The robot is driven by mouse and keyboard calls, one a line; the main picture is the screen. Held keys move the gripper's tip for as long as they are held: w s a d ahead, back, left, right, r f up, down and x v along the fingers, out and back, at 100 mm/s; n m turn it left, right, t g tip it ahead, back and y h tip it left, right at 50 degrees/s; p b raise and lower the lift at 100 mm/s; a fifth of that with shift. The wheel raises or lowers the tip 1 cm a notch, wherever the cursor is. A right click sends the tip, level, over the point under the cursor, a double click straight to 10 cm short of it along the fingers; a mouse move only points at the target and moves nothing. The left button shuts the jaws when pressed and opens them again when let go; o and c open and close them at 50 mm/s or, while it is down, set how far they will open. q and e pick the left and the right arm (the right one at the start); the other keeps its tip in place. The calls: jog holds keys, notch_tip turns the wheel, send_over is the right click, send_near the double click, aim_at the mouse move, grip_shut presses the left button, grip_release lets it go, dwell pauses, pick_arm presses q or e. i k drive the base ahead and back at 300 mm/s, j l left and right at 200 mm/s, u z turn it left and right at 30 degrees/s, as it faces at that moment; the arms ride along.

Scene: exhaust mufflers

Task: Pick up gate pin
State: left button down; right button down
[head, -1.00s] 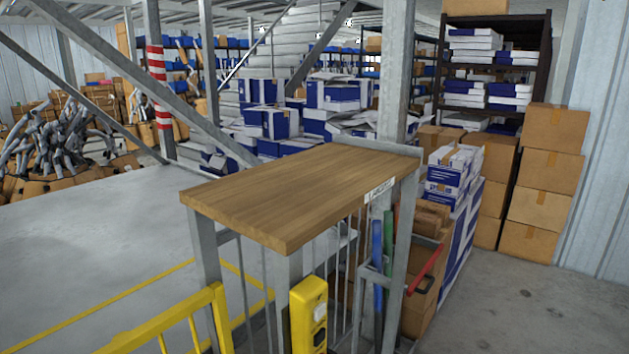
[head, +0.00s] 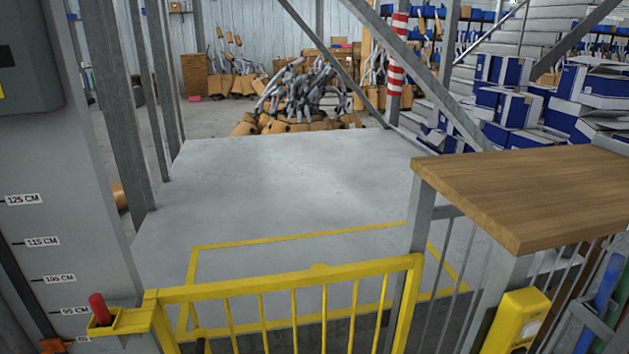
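A red pin-like piece (head: 99,308), which looks like the gate pin, stands upright at the lower left in the head view. It sits in a yellow bracket (head: 104,324) at the left end of the yellow gate (head: 290,287). Its lower part is hidden in the bracket. The gate spans the lower middle, with vertical bars under its top rail. Neither of my grippers shows, so their distance from the pin cannot be told.
A grey post (head: 50,190) with height labels stands at the left. A wooden tabletop (head: 530,190) and a yellow box (head: 517,322) are at the right. Behind the gate lies a bare grey platform (head: 280,190); mufflers (head: 305,95) are piled beyond it.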

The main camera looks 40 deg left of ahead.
aim_at(96, 301)
jog(key=u, duration=2.55)
